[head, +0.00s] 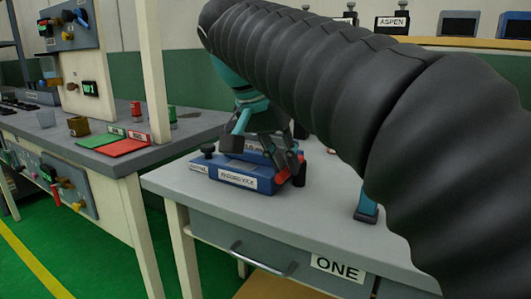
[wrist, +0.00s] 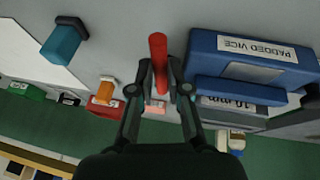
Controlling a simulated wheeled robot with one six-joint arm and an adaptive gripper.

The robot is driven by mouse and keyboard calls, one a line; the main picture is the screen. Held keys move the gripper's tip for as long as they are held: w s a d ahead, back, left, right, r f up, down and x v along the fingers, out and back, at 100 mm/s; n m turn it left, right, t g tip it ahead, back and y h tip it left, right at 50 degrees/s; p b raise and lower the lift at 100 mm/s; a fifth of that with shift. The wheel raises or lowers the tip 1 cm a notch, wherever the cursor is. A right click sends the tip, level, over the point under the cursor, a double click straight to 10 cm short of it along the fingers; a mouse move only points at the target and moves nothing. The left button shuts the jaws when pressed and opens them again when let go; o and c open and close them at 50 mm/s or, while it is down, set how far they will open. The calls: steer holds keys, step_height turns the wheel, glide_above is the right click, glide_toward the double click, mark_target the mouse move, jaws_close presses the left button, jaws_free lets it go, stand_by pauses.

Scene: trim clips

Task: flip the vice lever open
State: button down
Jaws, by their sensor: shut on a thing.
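The padded vice (head: 238,178) is a blue block with a white label on the grey bench top; it also shows on the right of the wrist view (wrist: 285,72). Its lever is a red bar; in the wrist view the lever (wrist: 158,45) stands beside the vice. My gripper (wrist: 160,68) is shut on the lever, with one dark finger on each side. In the head view my gripper (head: 285,160) is at the right end of the vice, and only a little of the red lever shows there. The lever's lower part is hidden by my fingers.
A teal piece (head: 367,205) stands on the bench right of the vice, partly behind my arm. A bench drawer (head: 270,250) marked ONE is below. Another bench at left holds green and red mats (head: 120,147). The bench top in front of the vice is clear.

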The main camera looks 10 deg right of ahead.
steer(key=shift+w+a, duration=0.1)
steer(key=shift+w, duration=0.05)
stand_by(0.4)
steer(key=c, duration=1.1)
jaws_free()
steer(key=shift+c, duration=0.2)
steer(key=v, duration=0.7)
steer(key=shift+a+r, duration=0.2)
steer(key=shift+r, duration=0.05)
